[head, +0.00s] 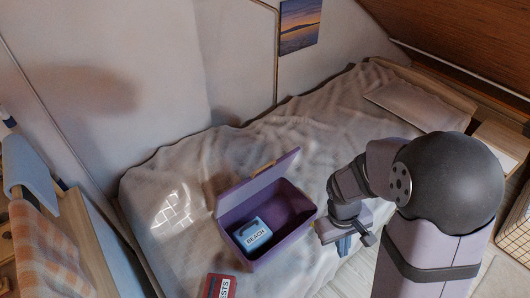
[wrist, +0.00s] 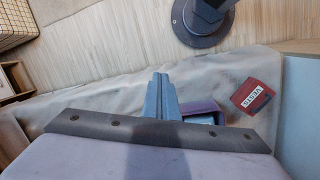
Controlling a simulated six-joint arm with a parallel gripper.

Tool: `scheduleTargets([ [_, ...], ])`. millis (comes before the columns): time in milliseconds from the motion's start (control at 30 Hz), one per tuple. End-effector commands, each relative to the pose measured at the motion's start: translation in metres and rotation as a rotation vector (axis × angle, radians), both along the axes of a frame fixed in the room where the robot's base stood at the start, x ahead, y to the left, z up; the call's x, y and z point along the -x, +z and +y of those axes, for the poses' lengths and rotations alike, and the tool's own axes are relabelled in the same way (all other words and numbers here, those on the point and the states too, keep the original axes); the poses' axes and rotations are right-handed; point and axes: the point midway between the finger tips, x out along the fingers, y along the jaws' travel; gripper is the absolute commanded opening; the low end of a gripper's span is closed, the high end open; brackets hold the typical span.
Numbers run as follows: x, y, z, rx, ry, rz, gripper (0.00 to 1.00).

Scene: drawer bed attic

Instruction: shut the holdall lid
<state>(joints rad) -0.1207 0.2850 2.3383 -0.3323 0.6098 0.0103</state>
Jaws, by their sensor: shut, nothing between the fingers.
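The purple holdall (head: 268,250) stands on the bed with its lid (head: 258,184) raised, hinged along the far side and leaning back. A blue case marked BEACH (head: 252,234) lies inside, in the left part. My gripper (head: 344,246) is shut and empty, just right of the holdall and apart from it, with the fingers pointing down. In the wrist view, the shut fingers (wrist: 160,96) show in the middle, and part of the holdall (wrist: 204,106) shows just right of them, partly hidden by the gripper's dark bar.
A red box with a white label (head: 219,286) lies on the bed at the holdall's near left; it also shows in the wrist view (wrist: 250,96). The rumpled bed (head: 330,125) is clear behind the holdall. A wall rises at the back left. A pillow (head: 410,103) lies at the far right.

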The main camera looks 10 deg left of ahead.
Motion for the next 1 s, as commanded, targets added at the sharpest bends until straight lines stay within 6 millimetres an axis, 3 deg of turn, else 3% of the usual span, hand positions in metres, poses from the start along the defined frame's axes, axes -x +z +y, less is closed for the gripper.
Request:
scheduleTargets([
  [133, -0.093, 0.010, 0.005, 0.036, 0.204, -0.211, 0.00],
  [233, -0.157, 0.022, 0.025, 0.011, 0.326, -0.384, 0.00],
  [300, -0.196, 0.036, 0.046, -0.034, 0.405, -0.506, 0.00],
  [433, -0.246, 0.076, 0.101, -0.179, 0.541, -0.701, 0.00],
  [533, -0.254, 0.098, 0.146, -0.336, 0.611, -0.771, 0.00],
  [700, -0.234, 0.110, 0.193, -0.586, 0.576, -0.753, 0.00],
  [800, -0.229, 0.114, 0.203, -0.661, 0.504, -0.740, 0.00],
  [1000, -0.229, 0.115, 0.203, -0.685, 0.441, -0.730, 0.00],
])
